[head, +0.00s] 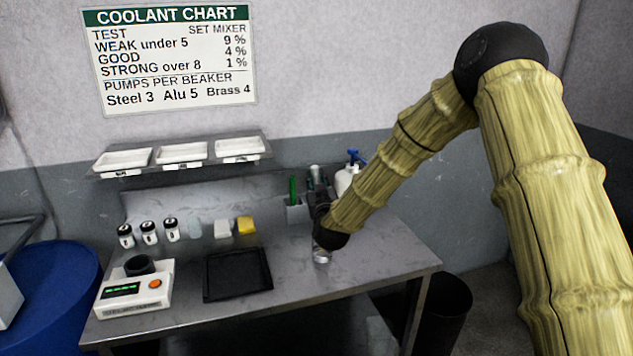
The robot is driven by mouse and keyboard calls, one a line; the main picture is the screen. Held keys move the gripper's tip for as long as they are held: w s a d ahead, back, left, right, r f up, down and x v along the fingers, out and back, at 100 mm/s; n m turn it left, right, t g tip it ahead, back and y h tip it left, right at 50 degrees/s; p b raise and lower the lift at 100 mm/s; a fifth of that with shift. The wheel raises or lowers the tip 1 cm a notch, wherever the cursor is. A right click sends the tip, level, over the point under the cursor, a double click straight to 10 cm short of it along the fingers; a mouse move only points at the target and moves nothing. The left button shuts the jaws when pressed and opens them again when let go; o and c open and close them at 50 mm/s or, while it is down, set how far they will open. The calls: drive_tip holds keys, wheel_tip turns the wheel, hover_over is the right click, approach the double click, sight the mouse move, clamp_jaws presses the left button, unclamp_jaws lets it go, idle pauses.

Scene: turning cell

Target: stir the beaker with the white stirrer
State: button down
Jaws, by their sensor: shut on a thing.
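A small clear beaker (321,256) stands on the metal bench near its middle, right of the black mat. My gripper (321,238) is just above or behind the beaker in this view, at the end of my arm. It is small and dark here, and my wrist largely covers it. Its fingertips cannot be made out. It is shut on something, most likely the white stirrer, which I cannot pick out. Whether the stirrer's tip is inside the beaker is hidden.
A grey holder (297,213) with a green item and a white pump bottle (346,180) stand behind my wrist. Left are a black mat (238,274), a meter (133,292), several small jars (149,233) and a yellow block (246,225). The bench's front right is clear.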

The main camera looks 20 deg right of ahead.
wheel_tip(320, 180, down, 14)
drive_tip(key=b, duration=0.8)
drive_tip(key=shift+f, duration=0.2)
idle(1.1)
drive_tip(key=shift+d, duration=0.1)
drive_tip(key=shift+w, duration=0.1)
